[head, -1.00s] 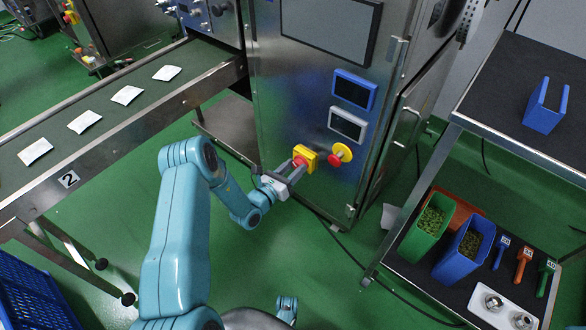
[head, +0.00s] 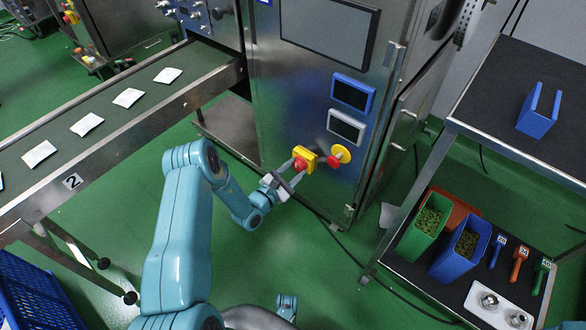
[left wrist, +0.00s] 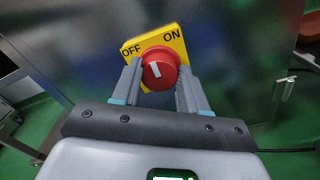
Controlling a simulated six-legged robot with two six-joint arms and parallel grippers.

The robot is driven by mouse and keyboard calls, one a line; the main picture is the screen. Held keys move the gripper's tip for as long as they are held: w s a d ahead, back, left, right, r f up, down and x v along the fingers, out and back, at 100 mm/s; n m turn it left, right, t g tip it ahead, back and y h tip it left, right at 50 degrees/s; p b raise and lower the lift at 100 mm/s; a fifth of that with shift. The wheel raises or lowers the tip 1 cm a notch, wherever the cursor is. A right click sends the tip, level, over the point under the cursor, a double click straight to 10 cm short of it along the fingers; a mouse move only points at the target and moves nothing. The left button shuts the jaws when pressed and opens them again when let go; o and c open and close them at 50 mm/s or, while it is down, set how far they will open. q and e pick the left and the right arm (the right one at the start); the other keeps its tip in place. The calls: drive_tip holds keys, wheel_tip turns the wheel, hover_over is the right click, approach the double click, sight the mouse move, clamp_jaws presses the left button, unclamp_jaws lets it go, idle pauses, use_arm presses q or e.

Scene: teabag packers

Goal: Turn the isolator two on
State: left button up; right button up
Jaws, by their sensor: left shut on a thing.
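The isolator switch is a yellow plate (head: 311,157) with a red knob (head: 299,164) on the front of the steel cabinet. In the left wrist view the plate (left wrist: 172,42) reads OFF at its left and ON at its right, and sits tilted. The red knob (left wrist: 163,67) has a short white mark leaning slightly up-left. My left gripper (head: 292,175) is shut on the knob; in the left wrist view its fingers (left wrist: 160,88) sit on either side of it.
A blue-framed screen (head: 352,93) and grey-framed screen (head: 346,127) sit above. A conveyor marked 2 (head: 73,181) carries white packets at left. A shelf rack (head: 455,125) stands right.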

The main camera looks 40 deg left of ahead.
use_arm(q)
drive_tip(key=m, duration=0.4)
drive_tip(key=shift+m+p, duration=0.3)
drive_tip(key=shift+p, duration=0.1)
drive_tip(key=shift+d+f+m+p, duration=0.15)
drive_tip(key=shift+m+p, duration=0.2)
drive_tip(key=shift+m, duration=1.95)
drive_tip(key=o, duration=1.1)
drive_tip(key=shift+c, duration=0.2)
drive_tip(key=s+a+p, duration=0.1)
drive_tip(key=s+p, duration=0.2)
drive_tip(key=s, duration=1.3)
drive_tip(key=shift+s+a+p, duration=0.15)
drive_tip(key=shift+a+p, duration=0.05)
drive_tip(key=shift+p, duration=0.2)
